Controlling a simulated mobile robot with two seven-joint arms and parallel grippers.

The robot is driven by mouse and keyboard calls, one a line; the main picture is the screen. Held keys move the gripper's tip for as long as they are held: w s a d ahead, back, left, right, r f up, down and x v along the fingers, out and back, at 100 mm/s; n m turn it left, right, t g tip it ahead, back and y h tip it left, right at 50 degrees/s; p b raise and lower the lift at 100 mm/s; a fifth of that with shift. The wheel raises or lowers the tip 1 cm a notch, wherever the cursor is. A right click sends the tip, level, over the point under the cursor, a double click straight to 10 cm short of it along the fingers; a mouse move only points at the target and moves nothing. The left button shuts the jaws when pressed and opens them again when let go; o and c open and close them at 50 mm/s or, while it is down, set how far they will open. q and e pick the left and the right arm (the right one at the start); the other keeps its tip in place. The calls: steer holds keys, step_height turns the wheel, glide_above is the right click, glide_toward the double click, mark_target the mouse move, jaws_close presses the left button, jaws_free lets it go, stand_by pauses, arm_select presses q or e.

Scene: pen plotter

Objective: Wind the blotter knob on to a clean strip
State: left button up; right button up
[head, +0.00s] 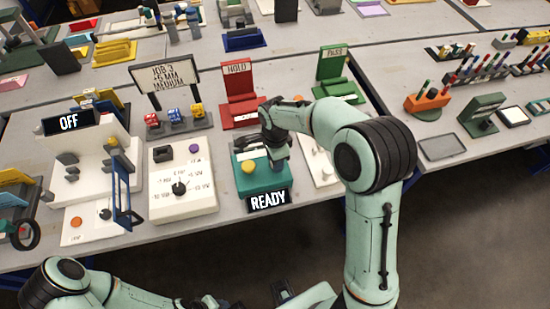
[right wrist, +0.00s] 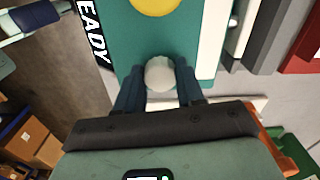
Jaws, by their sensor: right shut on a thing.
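The teal blotter box (head: 258,178) has a yellow button (head: 249,166) on top and a READY sign (head: 269,200) at its front edge. My right gripper (head: 279,163) comes down over its right side; the arm hides part of the box in the head view. In the right wrist view, the round white blotter knob (right wrist: 160,73) sits between the two dark fingers of my right gripper (right wrist: 158,85), which is shut on it. The teal top (right wrist: 140,45) and part of the yellow button (right wrist: 156,4) show there too. My left arm is low at the left; its gripper is not clearly visible.
A white dial box (head: 183,189) stands left of the blotter, and a white panel (head: 320,168) stands close on its right, partly behind my arm. A red HOLD stand (head: 238,82) and a green PASS stand (head: 334,66) are behind. The table's front edge is close.

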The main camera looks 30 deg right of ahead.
stand_by(0.4)
steer(key=o, duration=1)
steer(key=shift+o, duration=0.2)
arm_select(q)
steer(key=shift+w+r+p, duration=0.25)
steer(key=shift+r+p, duration=0.15)
steer(key=shift+r, duration=0.1)
steer(key=shift+w+r+p, duration=0.25)
steer(key=shift+r+p, duration=0.15)
steer(key=shift+r, duration=0.05)
arm_select(e)
step_height(320, 180, up, 14)
steer(key=shift+f, duration=0.25)
